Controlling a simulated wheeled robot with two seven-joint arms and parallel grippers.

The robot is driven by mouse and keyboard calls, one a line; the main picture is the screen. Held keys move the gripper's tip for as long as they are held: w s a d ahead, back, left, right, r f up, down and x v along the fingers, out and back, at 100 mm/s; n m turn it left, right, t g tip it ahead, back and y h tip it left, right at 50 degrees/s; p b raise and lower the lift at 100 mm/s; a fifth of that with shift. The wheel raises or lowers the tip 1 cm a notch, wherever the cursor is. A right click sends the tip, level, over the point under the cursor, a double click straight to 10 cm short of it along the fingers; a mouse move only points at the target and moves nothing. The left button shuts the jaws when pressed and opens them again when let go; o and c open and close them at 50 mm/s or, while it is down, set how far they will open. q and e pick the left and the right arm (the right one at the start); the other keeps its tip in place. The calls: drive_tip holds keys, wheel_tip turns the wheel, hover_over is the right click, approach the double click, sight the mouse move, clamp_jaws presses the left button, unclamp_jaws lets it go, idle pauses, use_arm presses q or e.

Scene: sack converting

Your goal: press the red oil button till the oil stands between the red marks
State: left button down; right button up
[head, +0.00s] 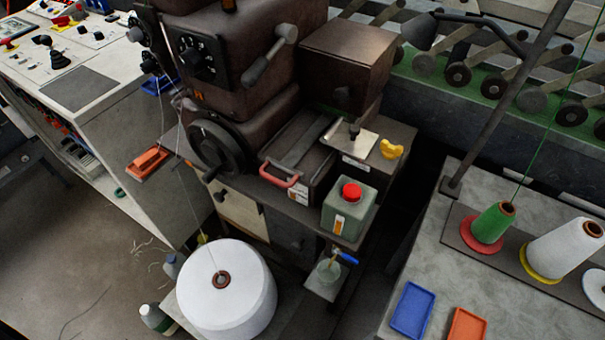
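The red button (351,193) sits on top of a green-grey box (349,214) at the front right of the brown sewing machine. A small pale upright strip with orange (339,225) shows on the box's front face. It is too small to tell whether it is the oil gauge, and I cannot make out an oil level or red marks. Nothing touches the button. Neither of my grippers is in view.
A red-handled lever (280,175) and a black handwheel (217,148) are left of the box. A blue-handled tap (344,257) is below it. A large white thread cone (227,290) stands front left. A side table (500,290) with thread cones is right.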

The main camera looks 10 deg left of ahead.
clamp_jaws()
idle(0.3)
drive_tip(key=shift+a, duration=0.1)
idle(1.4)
